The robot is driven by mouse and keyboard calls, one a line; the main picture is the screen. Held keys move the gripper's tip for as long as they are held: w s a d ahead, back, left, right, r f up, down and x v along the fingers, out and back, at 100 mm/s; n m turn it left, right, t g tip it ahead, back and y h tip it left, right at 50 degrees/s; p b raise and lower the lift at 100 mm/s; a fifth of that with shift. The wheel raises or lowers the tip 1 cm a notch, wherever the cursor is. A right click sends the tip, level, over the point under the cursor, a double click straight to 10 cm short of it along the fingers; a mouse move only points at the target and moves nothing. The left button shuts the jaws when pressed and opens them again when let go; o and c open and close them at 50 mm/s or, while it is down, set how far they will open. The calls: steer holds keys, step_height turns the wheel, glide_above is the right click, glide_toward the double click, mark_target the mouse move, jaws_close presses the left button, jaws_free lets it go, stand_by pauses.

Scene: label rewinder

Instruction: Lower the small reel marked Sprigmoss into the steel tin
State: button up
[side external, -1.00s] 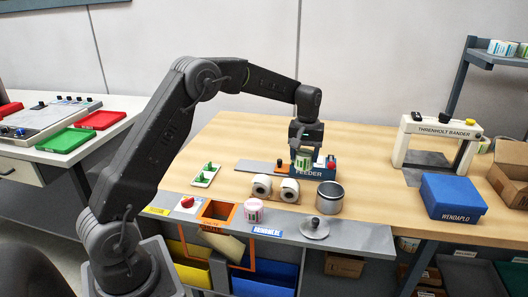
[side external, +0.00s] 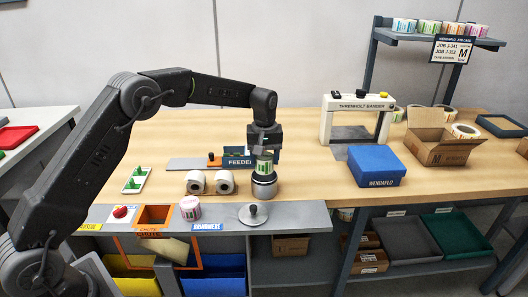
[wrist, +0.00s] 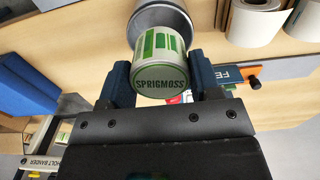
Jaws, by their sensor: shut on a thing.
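The small reel (side external: 264,165), white and green, is gripped between the fingers of my gripper (side external: 264,158). In the wrist view the reel (wrist: 160,68) shows SPRIGMOSS on its near end, with a finger on either side. The round steel tin (side external: 264,188) stands on the bench directly below the reel. It also shows in the wrist view (wrist: 158,14), lined up beyond the reel. The reel's lower end is at the tin's mouth; I cannot tell if it is inside the rim. The reel hides most of the opening.
Two white rolls (side external: 210,183) lie left of the tin. A knobbed steel lid (side external: 254,214) and a pink reel (side external: 190,207) sit at the front. The blue feeder (side external: 237,158) is close behind. A blue box (side external: 378,165) and the bander (side external: 352,108) stand to the right.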

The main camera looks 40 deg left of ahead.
steer(key=shift+f, duration=1.55)
steer(key=o, duration=0.8)
step_height(320, 180, up, 14)
steer(key=shift+f, duration=0.1)
